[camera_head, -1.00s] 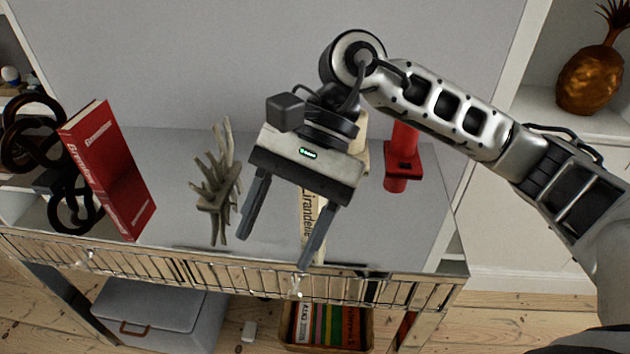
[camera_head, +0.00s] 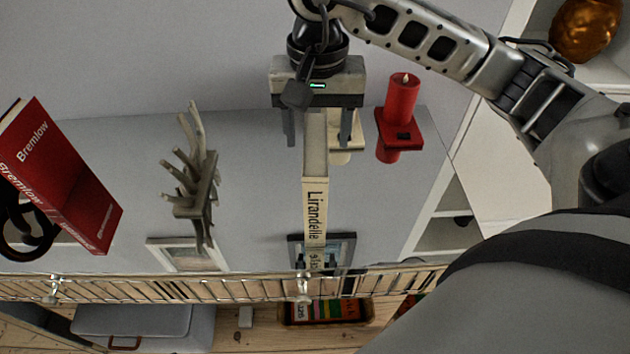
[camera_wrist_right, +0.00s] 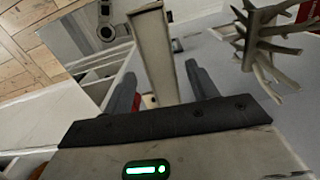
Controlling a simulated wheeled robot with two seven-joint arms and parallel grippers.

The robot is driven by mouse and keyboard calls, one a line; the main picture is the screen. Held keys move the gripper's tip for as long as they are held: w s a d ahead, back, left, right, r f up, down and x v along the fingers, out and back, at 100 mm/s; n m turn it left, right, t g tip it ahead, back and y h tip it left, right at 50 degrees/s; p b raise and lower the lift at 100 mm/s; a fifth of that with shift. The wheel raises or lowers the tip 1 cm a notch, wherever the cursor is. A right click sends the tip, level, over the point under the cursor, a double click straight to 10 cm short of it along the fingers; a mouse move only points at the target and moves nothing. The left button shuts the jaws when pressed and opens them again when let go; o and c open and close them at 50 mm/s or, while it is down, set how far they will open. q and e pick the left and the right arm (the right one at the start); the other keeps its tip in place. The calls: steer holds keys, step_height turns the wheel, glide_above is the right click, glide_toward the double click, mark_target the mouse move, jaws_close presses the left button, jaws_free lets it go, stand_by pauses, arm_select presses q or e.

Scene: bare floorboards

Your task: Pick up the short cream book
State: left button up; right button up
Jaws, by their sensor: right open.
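The short cream book (camera_head: 315,190) stands upright on the grey shelf top, its spine marked "Lirandelle" facing me. My right gripper (camera_head: 318,140) is open at the book's upper end, with one finger on each side of it. In the right wrist view the book (camera_wrist_right: 155,52) rises between the two spread fingers of the gripper (camera_wrist_right: 165,85), with a gap on both sides. The lower far part of the book is hidden. My left gripper is not in view.
A coral-like ornament (camera_head: 195,180) and a red book (camera_head: 60,180) stand left. A wire rail (camera_head: 200,288) edges the front.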

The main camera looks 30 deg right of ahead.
steer(key=shift+f+p, duration=0.65)
steer(key=shift+f, duration=2.75)
jaws_close()
